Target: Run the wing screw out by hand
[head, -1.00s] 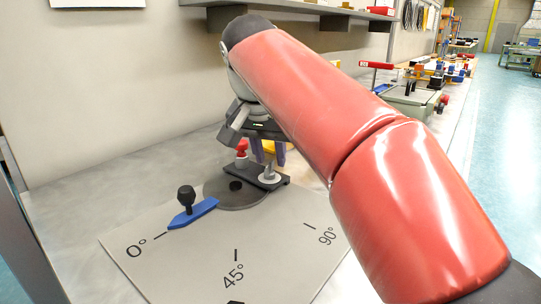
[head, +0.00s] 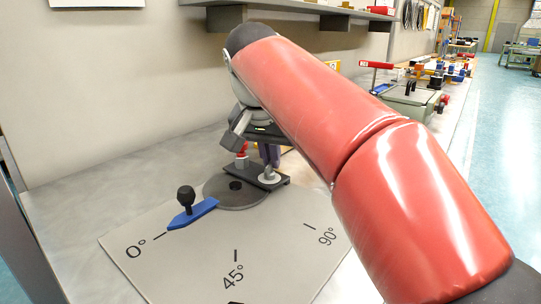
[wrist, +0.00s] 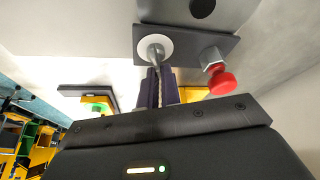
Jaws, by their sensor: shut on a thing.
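The grey wing screw (head: 269,175) stands on a pale round washer on a dark bar (head: 284,183). In the wrist view, the wing screw (wrist: 155,50) rises from its washer and its end runs down between my fingers. My gripper (head: 271,162) has its dark purple fingers shut on the wing screw; it also shows in the wrist view (wrist: 159,80). The fingers hide part of the screw, so I cannot tell how far it is threaded in.
A red knob (wrist: 222,82) on a metal stem stands on the same bar, close beside my fingers. A blue pointer (head: 192,213) with a black knob lies near the 0° mark on the grey plate (head: 200,265). A shelf (head: 290,14) hangs on the wall behind.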

